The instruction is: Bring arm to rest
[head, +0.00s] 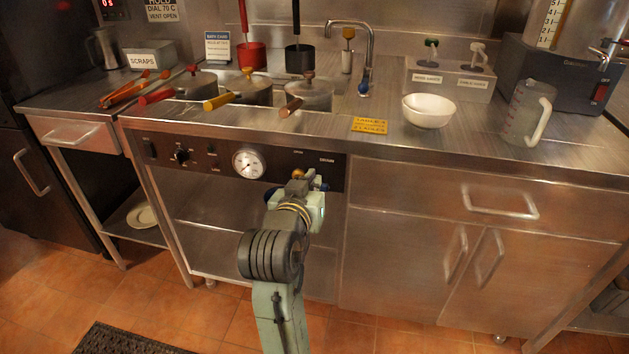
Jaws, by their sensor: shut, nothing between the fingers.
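My arm reaches up from the bottom of the head view toward the front panel of the steel counter (480,166). My gripper (300,177) is at the arm's far end, in front of the control panel (218,165), right of the round gauge (249,163). The gripper is small here and partly hidden by my wrist; it looks shut and empty. I cannot tell whether it touches the panel.
On the counter are lidded pans with coloured handles (238,96), a white bowl (428,110), a clear jug (525,112) and a faucet (366,55). Cabinet doors (470,265) stand right of my arm. Floor (225,318) shows around my arm.

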